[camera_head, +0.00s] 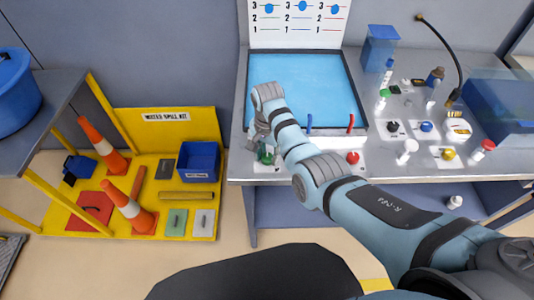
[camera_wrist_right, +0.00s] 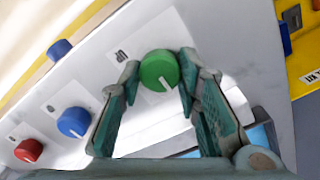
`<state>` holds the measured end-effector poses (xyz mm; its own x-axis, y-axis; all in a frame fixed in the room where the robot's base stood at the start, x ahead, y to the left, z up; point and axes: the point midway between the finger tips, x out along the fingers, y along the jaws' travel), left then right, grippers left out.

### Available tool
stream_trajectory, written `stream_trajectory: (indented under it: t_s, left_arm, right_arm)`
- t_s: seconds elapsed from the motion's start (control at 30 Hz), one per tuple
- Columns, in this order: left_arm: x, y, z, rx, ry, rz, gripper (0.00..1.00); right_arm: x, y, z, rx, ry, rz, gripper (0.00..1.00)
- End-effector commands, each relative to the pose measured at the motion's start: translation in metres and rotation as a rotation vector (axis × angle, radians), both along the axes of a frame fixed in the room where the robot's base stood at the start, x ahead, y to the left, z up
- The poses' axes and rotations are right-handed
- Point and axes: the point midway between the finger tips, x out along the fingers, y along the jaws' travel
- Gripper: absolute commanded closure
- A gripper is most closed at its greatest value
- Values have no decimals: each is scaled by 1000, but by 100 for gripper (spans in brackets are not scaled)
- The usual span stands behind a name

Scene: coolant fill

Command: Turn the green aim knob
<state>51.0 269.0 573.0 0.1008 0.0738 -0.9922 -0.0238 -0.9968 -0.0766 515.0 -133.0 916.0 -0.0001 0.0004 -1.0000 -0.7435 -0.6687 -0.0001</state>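The green aim knob (camera_wrist_right: 160,70) with a white pointer line sits on a white panel in the right wrist view. In the head view the green knob (camera_head: 265,154) is partly hidden by my right gripper (camera_head: 257,140) at the panel's left end. In the wrist view my right gripper (camera_wrist_right: 160,78) has its fingers spread, one on each side of the knob. A thin gap shows at the left finger; the right fingertip is very near the knob's edge, and contact there cannot be told. My left gripper is not in view.
A blue knob (camera_wrist_right: 73,122) and a red knob (camera_wrist_right: 29,150) sit further left on the panel in the wrist view. A blue-floored tray (camera_head: 330,85) lies behind the panel. Bottles and small knobs crowd the bench at right. A yellow spill-kit stand (camera_head: 150,121) is at left.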

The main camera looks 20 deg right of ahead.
Motion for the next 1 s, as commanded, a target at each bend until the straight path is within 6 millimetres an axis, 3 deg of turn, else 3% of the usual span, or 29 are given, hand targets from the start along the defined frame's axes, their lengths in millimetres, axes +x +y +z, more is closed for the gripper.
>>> stream_trajectory:
  t_s: [0.17, 0.3, 0.43, 0.7, 0.73, 0.8, 0.83, 1.0]
  left_arm:
    - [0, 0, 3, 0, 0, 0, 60]
    - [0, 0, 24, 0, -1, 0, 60]
    - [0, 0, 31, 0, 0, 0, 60]
    - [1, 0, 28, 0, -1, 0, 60]
    - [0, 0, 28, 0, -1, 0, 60]
    - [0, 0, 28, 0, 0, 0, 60]
    - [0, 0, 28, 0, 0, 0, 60]
    - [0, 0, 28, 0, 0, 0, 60]
  right_arm:
    - [0, 0, 1, -1, 1, 17, 97]
    - [-1, 0, 6, 0, 5, 207, 97]
    - [0, 0, 4, 0, 3, 371, 97]
    - [1, 0, 1, -2, -3, 395, 97]
    - [1, 0, 1, -2, -3, 395, 66]
    - [1, 0, 1, -1, -2, 395, 55]
    - [1, 0, 1, -1, -2, 395, 50]
    - [1, 0, 0, -1, -1, 394, 49]
